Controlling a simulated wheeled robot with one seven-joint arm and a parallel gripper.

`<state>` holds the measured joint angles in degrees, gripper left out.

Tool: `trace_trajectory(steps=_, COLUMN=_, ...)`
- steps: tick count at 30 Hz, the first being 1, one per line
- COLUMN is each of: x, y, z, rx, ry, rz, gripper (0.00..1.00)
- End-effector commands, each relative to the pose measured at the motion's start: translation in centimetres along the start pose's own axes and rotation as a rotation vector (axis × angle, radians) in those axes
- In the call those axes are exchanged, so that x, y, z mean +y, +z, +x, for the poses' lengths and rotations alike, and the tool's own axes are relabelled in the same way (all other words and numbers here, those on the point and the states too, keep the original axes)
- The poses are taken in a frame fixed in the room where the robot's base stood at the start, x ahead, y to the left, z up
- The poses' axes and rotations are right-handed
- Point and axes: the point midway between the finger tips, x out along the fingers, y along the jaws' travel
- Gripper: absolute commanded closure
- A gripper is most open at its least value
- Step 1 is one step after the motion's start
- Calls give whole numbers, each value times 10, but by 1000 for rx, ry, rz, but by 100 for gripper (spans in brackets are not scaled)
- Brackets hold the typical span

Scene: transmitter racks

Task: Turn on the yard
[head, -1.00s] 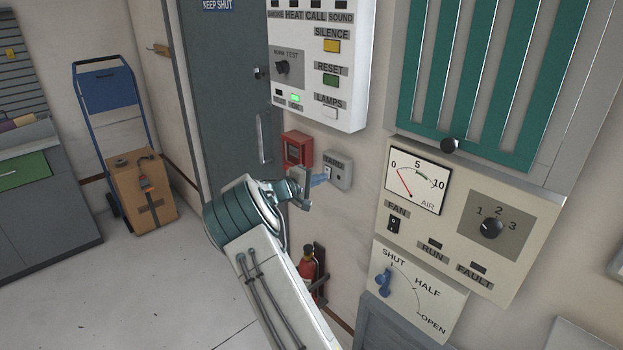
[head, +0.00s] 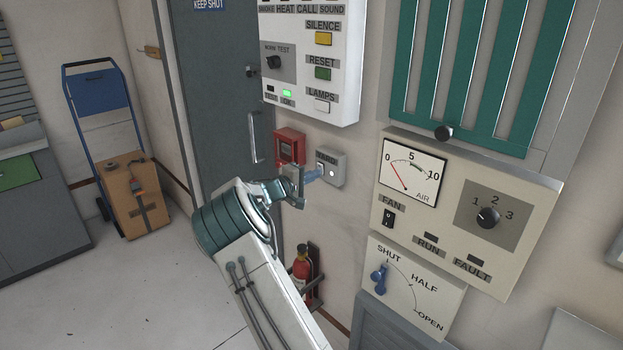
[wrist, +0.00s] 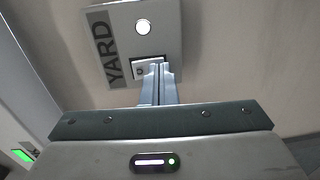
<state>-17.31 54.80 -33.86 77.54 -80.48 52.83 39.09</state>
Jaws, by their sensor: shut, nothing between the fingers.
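The yard switch box (head: 332,168) is a small grey box on the wall, right of the red call point. In the wrist view the box (wrist: 168,35) carries the label YARD, a round lamp (wrist: 143,27) that looks bright white, and a white rocker switch (wrist: 146,69). My gripper (head: 318,174) is shut and empty, its tips at the rocker. In the wrist view the closed fingertips (wrist: 160,68) overlap the rocker's right part and hide some of it. I cannot tell whether they press on it.
A red call point (head: 290,146) is just left of the box. An alarm panel (head: 310,60) hangs above. A fan panel (head: 450,210) and a shut-half-open lever plate (head: 412,288) are to the right. A fire extinguisher (head: 302,270) hangs below.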

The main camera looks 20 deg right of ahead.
Motion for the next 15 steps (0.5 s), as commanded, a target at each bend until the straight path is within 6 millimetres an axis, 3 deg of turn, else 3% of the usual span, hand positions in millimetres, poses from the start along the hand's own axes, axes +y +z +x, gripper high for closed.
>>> trace_trajectory(steps=8, x=-13, y=-2, z=-36, rx=-2, ry=1, rz=3, gripper=100)
trace_trajectory(steps=15, x=-20, y=-1, z=-91, rx=-5, ry=1, rz=2, gripper=100)
